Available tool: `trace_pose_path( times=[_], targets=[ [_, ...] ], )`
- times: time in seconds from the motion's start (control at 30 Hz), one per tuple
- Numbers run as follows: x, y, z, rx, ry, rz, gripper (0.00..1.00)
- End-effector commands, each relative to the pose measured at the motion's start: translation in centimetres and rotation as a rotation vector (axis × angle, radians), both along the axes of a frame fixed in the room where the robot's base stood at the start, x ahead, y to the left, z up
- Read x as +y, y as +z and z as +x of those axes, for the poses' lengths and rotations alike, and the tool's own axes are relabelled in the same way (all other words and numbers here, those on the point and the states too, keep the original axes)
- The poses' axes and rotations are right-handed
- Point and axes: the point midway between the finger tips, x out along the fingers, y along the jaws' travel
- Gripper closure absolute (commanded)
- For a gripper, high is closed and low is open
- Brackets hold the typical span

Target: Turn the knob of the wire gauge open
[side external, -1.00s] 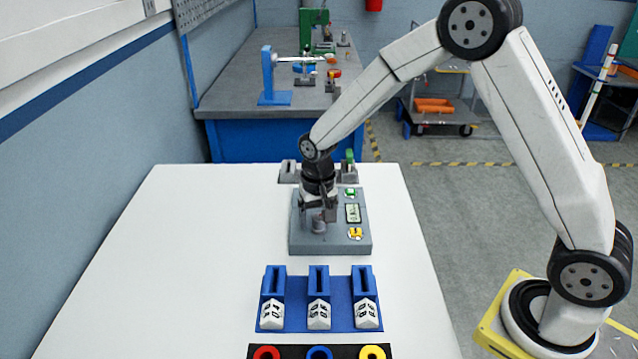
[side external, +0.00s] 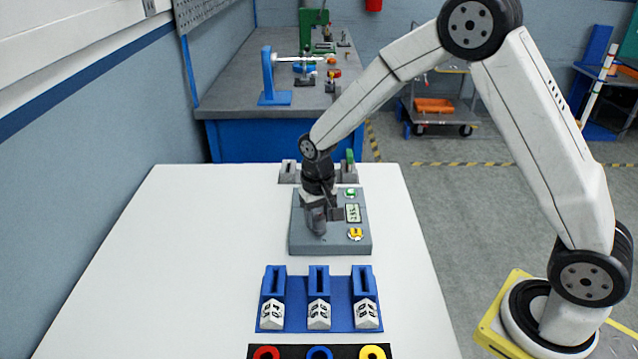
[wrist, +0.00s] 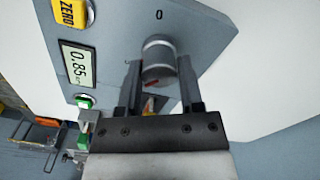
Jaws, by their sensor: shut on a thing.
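The wire gauge is a grey box (side external: 345,241) on the white table. In the wrist view its display (wrist: 79,63) reads what looks like 0.85, beside a yellow ZERO button (wrist: 70,14) and a green button (wrist: 84,101). The grey cylindrical knob (wrist: 159,60) stands on the gauge's face, with a "0" mark beyond it. My gripper (wrist: 156,75) is shut on the knob, one finger on each side. In the side view my gripper (side external: 318,215) is over the left part of the box and hides part of the knob.
A blue stand (side external: 340,300) with three slots and white numbered blocks is in front of the gauge. Below it is a black strip (side external: 292,353) with red, blue and yellow rings. Small grey holders (side external: 288,172) stand behind the gauge. The table's left side is clear.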

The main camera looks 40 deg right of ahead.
Motion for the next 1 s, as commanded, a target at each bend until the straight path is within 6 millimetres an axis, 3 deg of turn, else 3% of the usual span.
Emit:
trace_pose_path(
  times=[0.5,1.0],
  targets=[
    [0.13,0.08,0.03,0.001,0.334,0.000,1.00],
    [0.15,0.09,0.04,0.000,0.401,0.000,1.00]
  ],
)
